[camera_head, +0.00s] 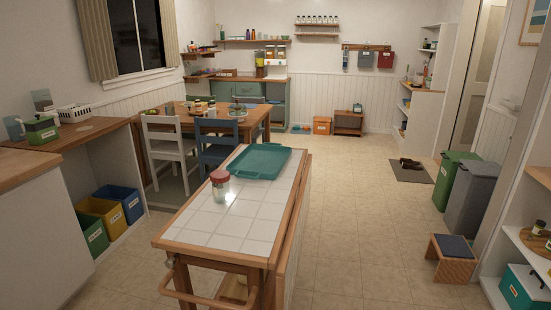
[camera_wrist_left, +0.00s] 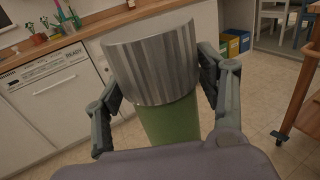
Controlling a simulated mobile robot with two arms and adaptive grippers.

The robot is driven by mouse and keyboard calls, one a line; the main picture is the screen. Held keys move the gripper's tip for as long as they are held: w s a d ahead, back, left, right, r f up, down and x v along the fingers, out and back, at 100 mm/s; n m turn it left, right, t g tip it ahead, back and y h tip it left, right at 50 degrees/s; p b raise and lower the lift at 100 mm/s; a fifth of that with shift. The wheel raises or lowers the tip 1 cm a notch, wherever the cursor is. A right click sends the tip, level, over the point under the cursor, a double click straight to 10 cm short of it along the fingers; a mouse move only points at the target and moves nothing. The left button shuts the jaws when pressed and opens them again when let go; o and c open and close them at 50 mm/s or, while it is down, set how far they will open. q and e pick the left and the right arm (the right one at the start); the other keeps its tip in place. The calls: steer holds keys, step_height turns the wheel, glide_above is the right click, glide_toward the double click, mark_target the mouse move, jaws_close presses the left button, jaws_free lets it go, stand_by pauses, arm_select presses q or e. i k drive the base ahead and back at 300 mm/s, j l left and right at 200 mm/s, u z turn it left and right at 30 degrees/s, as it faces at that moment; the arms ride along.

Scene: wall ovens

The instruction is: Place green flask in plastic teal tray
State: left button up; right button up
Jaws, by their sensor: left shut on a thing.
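The green flask (camera_wrist_left: 170,122) shows close up in the left wrist view, with a ribbed silver cap (camera_wrist_left: 150,62) toward the top of the picture. My left gripper (camera_wrist_left: 163,90) has one finger on each side of the flask and is shut on it. The lower part of the flask is hidden behind the gripper body. The teal plastic tray (camera_head: 262,161) lies empty on the white-tiled cart top (camera_head: 235,215) in the head view. Neither gripper shows in the head view, and my right gripper is in no view.
A glass jar with a red lid (camera_head: 220,186) stands on the cart in front of the tray. Wooden counters (camera_head: 60,142) line the left. A wooden stool (camera_head: 452,258) and bins (camera_head: 470,198) stand at right. The floor (camera_head: 365,220) right of the cart is clear.

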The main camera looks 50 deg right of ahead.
mark_target(262, 161)
steer(key=l+z, duration=0.2)
steer(key=z, duration=0.25)
steer(key=l+z, duration=0.2)
steer(key=z, duration=0.2)
steer(key=i+l+z, duration=0.15)
steer(key=z, duration=0.3)
steer(key=i+l+z, duration=0.1)
steer(key=z, duration=0.3)
steer(key=i+l+z, duration=0.15)
steer(key=z, duration=0.3)
steer(key=i+l+z, duration=0.15)
steer(key=z, duration=0.25)
steer(key=i+l, duration=0.1)
steer(key=i, duration=0.2)
steer(key=i+l, duration=0.1)
steer(key=i, duration=0.2)
steer(key=i+l+u, duration=0.1)
steer(key=i+u, duration=0.15)
steer(key=u, duration=0.15)
steer(key=i+l+u, duration=0.15)
steer(key=u, duration=0.3)
steer(key=i+l+u, duration=0.25)
steer(key=u, duration=0.15)
steer(key=i+l+u, duration=0.15)
steer(key=l+u, duration=0.15)
steer(key=u, duration=0.15)
